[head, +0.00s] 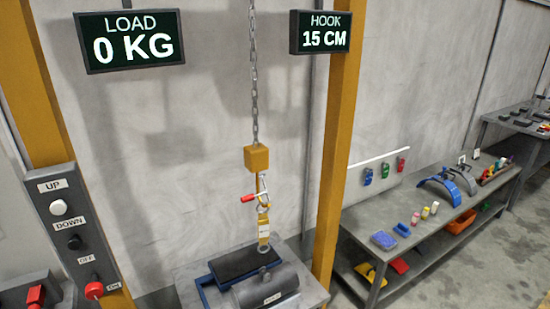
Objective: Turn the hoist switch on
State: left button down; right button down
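The hoist switch (94,290) is a red knob low on the grey control panel (85,225) at the lower left in the head view. A label OFF stands above the knob and a label ON to its right. I cannot tell which label the knob points to. Above it are a white UP button (58,207) and a black DOWN button (74,242). Neither of my grippers is in view.
A chain with an orange hook block (257,158) hangs above a table with a dark grey cylinder (266,289). Displays read LOAD 0 KG (130,40) and HOOK 15 CM (320,32). A workbench (350,225) with small coloured items stands right. The panel front is unobstructed.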

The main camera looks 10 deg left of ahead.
aim_at(94, 291)
jog(key=u, duration=1.5)
